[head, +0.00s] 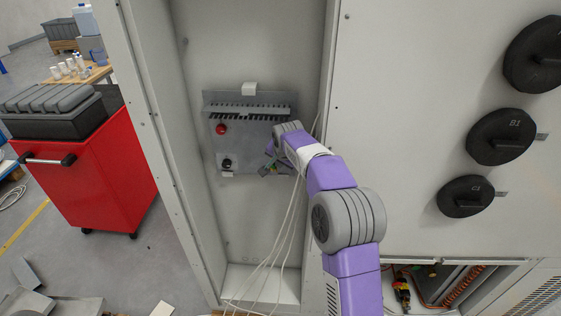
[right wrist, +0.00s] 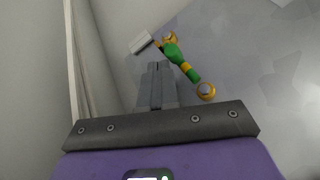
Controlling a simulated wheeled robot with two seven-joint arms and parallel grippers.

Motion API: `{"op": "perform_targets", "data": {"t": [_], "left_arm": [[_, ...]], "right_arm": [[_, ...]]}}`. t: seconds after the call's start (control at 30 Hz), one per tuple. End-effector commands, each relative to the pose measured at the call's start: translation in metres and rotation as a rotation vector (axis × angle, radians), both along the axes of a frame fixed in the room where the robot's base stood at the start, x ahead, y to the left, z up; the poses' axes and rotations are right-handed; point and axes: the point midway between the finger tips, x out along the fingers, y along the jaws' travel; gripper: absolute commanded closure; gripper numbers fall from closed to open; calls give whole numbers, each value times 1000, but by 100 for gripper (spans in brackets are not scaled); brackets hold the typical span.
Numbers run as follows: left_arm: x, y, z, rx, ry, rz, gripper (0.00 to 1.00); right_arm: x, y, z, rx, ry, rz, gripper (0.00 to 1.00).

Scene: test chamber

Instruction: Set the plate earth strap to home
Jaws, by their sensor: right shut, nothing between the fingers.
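The plate earth strap is a short green and yellow piece with gold ring ends. It shows in the right wrist view (right wrist: 186,64), lying slantwise across the grey plate face just beyond the fingertips. In the head view only a small green part of the strap (head: 264,170) shows at the lower right of the plate. My right gripper (right wrist: 160,68) is shut and empty, its tips close to the strap's middle; whether they touch I cannot tell. In the head view my right gripper (head: 270,158) is small and partly hidden by its own wrist. My left gripper is not in view.
The grey plate (head: 240,152) carries a red knob (head: 221,129), a black knob (head: 227,163) and a slotted rail (head: 250,110) inside a tall open cabinet bay. White cables (head: 285,225) hang below my right wrist. A red cart (head: 95,165) stands left, outside.

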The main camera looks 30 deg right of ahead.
Motion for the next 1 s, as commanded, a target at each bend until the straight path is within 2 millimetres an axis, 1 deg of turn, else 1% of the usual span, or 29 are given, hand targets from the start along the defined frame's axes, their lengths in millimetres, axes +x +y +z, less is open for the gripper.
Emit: {"op": "perform_targets", "data": {"t": [0.27, 0.6, 0.87, 1.0], "left_arm": [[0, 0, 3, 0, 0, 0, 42], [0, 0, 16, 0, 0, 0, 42], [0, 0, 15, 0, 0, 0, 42], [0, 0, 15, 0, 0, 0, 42]], "right_arm": [[0, 0, 3, 0, 0, 0, 100], [0, 0, 17, 0, -1, 0, 100], [0, 0, 16, 0, 0, 0, 100], [-3, 1, 22, 1, -2, 1, 100]]}}
